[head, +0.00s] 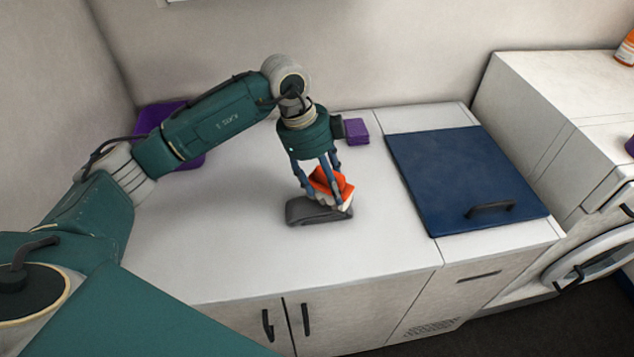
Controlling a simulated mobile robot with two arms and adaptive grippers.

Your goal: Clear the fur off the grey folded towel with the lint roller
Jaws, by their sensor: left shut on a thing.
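The grey folded towel (304,211) lies on the white worktop near its middle, small and dark, with its fold showing at the left end. My left gripper (327,190) is directly above it, pointing down. It is shut on an orange thing with a pale white part below, which looks like the lint roller (331,182). The roller's pale underside is at the towel's right part and seems to touch it. The fingers hide some of the roller, and the roller hides some of the towel. Fur on the towel cannot be made out. My right gripper is not in view.
A small purple block (356,131) stands behind the gripper. A larger purple thing (157,117) is partly behind my left arm. A blue lid (455,170) with a dark handle covers the right side. The worktop (225,235) is clear at the front left.

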